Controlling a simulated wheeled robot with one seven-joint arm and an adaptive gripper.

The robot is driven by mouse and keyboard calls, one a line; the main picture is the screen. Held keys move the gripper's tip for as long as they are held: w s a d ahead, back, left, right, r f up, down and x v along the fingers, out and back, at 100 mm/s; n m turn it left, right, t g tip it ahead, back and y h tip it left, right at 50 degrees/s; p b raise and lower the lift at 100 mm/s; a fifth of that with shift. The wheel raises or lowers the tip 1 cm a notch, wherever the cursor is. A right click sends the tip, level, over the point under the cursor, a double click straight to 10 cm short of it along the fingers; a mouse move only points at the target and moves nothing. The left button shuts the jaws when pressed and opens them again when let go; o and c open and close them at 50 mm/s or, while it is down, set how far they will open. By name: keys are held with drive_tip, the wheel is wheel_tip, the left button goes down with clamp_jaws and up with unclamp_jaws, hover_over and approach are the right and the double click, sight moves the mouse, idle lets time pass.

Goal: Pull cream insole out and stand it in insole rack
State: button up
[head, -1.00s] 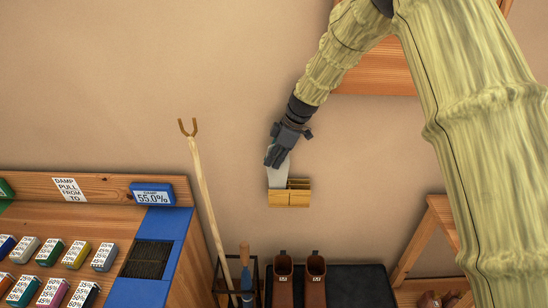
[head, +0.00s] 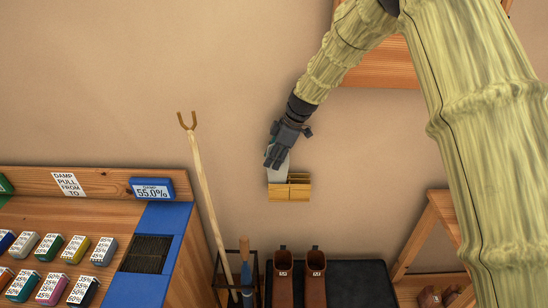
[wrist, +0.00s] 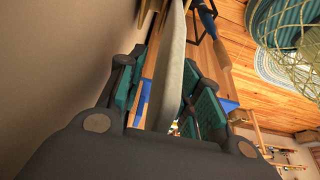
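My gripper (head: 275,160) is at the wall, just above the small wooden insole rack (head: 291,193), pointing down. A pale cream insole (head: 279,175) stands upright between its fingers, and its lower end is at the left part of the rack. I cannot tell whether it rests on the rack's bottom. In the wrist view the insole (wrist: 172,75) runs edge-on between the teal-padded fingers, which look shut on it. Brown boots (head: 283,275) (head: 316,275) with small labels stand on a dark mat below.
A wooden desk (head: 100,215) with a blue 55.0% display (head: 152,189) and several coloured blocks is at the left. A forked stick (head: 203,190) leans by a dark stand (head: 251,290). A wooden frame (head: 420,240) is at the right. The wall around the rack is bare.

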wheel_tip(320, 180, up, 10)
idle(0.7)
